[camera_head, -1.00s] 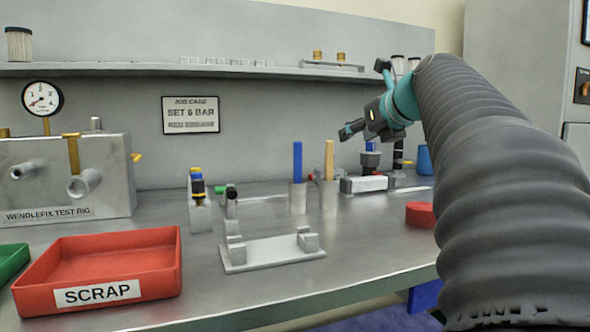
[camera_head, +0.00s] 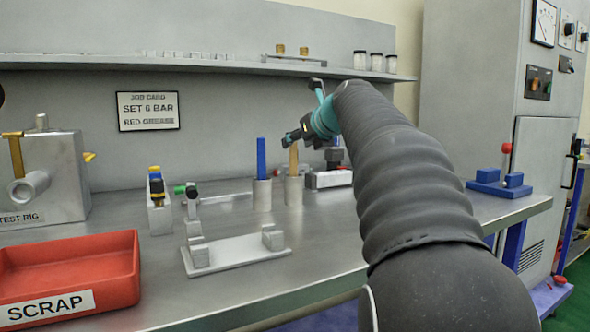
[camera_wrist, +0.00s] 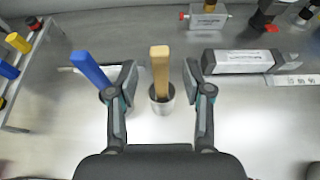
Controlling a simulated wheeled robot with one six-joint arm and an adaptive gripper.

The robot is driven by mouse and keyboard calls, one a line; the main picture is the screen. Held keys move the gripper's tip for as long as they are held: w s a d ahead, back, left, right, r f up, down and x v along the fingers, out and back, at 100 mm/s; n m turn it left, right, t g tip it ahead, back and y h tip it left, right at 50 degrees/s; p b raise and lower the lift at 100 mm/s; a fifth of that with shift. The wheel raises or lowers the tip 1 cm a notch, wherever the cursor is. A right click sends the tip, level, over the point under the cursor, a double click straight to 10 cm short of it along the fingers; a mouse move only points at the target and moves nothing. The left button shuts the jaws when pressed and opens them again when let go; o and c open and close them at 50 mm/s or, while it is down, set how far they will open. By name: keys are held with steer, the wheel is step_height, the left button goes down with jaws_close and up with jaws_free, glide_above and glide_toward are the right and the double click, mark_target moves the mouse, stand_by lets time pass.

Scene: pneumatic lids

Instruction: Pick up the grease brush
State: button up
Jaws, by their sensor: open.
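A tan, wooden-looking handle (camera_head: 294,160) stands upright in a metal cup (camera_head: 294,190) on the bench. A blue handle (camera_head: 261,157) stands in a like cup (camera_head: 262,195) just left of it. The bristle ends are hidden in the cups, so I cannot tell by sight which is the grease brush. My gripper (camera_head: 292,138) is at the top of the tan handle. In the wrist view my open gripper (camera_wrist: 160,78) has one finger on each side of the tan handle (camera_wrist: 159,72), with gaps on both sides. The blue handle (camera_wrist: 90,70) is outside the left finger, close to it.
A white fixture plate (camera_head: 235,255) lies in front of the cups. A red SCRAP tray (camera_head: 120,262) is at left, by the test rig (camera_head: 65,180). A grey block (camera_wrist: 236,62) lies right of the tan handle. A shelf (camera_head: 200,63) runs above.

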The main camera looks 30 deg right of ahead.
steer(key=x, duration=0.3)
steer(key=shift+w, duration=0.25)
jaws_close()
steer(key=shift+r, duration=0.1)
